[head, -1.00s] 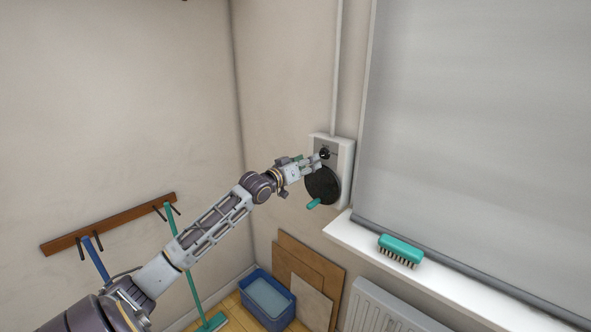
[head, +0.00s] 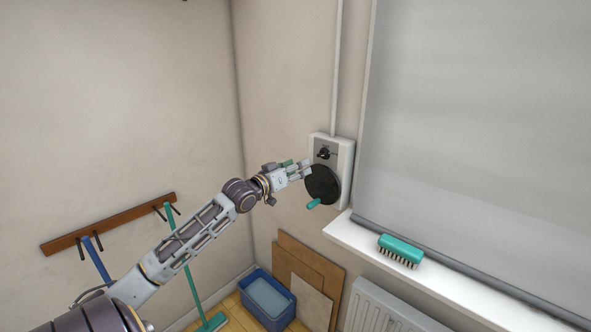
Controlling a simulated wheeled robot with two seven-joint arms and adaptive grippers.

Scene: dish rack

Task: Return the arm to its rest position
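My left arm reaches in from the lower left. Its gripper (head: 305,169) is beside the upper left edge of a round black disc (head: 322,184) with a teal handle (head: 313,203). The disc is on a white wall box (head: 345,160). A small black knob (head: 323,153) sits on the box's grey plate above the disc, and the gripper is apart from it. The fingers are small here, and I cannot tell whether they are open or shut. I see nothing held. My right gripper is not in view.
A teal brush (head: 400,250) lies on the white windowsill (head: 440,267) below a grey blind (head: 480,130). A blue tub (head: 267,299) and leaning boards (head: 311,278) stand on the floor. A wooden hook rail (head: 110,223) holds a green-handled broom (head: 187,270) and a blue-handled tool (head: 96,260).

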